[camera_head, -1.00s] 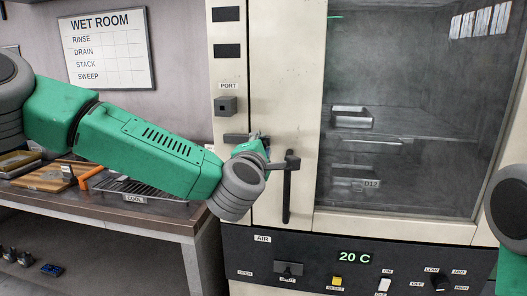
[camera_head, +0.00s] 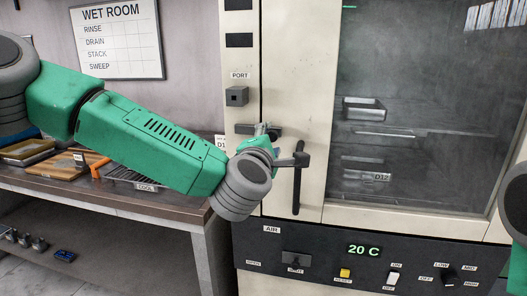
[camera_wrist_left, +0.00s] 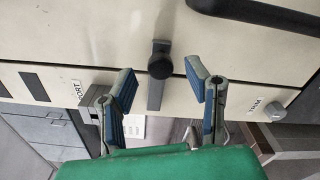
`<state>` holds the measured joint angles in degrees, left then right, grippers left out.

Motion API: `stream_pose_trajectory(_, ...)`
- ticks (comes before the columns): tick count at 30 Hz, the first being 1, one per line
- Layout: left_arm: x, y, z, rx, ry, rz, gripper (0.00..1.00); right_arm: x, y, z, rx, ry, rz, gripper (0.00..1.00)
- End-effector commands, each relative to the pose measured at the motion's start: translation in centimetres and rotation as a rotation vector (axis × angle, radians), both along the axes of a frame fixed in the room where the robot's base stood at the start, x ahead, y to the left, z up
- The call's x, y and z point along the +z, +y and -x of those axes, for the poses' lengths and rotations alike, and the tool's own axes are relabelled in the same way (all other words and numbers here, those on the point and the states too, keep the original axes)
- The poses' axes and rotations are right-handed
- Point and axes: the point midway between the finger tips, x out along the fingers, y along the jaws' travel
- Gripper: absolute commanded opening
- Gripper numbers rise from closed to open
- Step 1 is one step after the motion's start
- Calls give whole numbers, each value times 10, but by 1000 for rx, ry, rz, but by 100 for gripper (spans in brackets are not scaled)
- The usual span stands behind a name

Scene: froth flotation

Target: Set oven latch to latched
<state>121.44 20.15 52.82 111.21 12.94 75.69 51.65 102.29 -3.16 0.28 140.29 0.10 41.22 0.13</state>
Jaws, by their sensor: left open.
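The oven latch (camera_head: 244,128) is a short dark bar on the cream oven front, lying level and pointing left, left of the long door handle (camera_head: 297,185). In the left wrist view the latch (camera_wrist_left: 156,92) hangs from a round dark pivot between my two fingers. My left gripper (camera_head: 267,138) is at the latch, its jaws open with one finger on each side of the bar. I see gaps between the bar and both fingers. In the head view the gripper and wrist partly hide the latch's right end. My right gripper is out of view.
The oven window (camera_head: 420,110) is right of the handle. A control panel (camera_head: 330,262) below reads 20 C. A small square port (camera_head: 237,96) is above the latch. A bench (camera_head: 100,195) with trays and a rack stands at left.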

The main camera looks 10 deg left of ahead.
Motion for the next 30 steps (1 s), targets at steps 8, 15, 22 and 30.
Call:
stream_pose_trajectory(8, -1, 3, 60, -2, 3, 1, 44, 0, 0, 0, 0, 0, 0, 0)
stream_pose_trajectory(15, -2, 4, 88, 0, 3, 1, 44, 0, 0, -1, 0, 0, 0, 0)
stream_pose_trajectory(22, -2, 5, 92, 1, 3, 2, 44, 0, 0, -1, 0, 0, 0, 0)
stream_pose_trajectory(30, -24, 1, 94, -26, 37, -55, 44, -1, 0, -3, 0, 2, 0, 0)
